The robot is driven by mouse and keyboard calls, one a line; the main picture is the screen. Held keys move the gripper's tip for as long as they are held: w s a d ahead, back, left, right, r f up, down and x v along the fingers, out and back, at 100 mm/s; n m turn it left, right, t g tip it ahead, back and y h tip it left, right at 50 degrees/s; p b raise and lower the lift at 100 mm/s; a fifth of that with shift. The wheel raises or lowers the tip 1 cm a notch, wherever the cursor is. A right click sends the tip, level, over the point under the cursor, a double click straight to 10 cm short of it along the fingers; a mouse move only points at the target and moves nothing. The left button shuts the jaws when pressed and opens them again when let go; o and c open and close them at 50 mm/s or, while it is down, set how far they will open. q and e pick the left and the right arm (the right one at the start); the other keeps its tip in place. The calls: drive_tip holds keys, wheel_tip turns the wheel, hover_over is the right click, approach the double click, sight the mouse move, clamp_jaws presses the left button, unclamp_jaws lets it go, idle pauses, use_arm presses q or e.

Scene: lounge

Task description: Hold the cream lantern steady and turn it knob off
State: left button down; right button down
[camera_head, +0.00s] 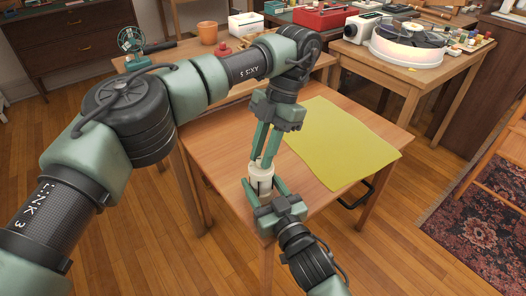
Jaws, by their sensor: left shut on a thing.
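The small cream lantern (261,180) stands near the front left corner of the wooden table (230,143). My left gripper (263,164) reaches down from above and is shut on the lantern's upper part. My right gripper (265,186) comes in from the lower right, low on the lantern, with a finger on each side of it. I cannot tell whether these fingers press on it. The grippers cover much of the lantern, and I cannot make out its knob or whether its light is on.
A yellow-green mat (340,143) covers the table's right part. Behind are a lit round device (408,50), a red box (323,17), a white container (246,25) and a small green fan (131,42). A wooden chair (500,150) stands at the right.

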drive_tip(key=shift+a+f, duration=0.1)
use_arm(q)
drive_tip(key=c, duration=1.3)
unclamp_jaws()
drive_tip(key=shift+o, duration=0.2)
wheel_tip(320, 180, up, 10)
use_arm(e)
drive_tip(key=shift+c, duration=2.3)
unclamp_jaws()
drive_tip(key=shift+s, duration=0.1)
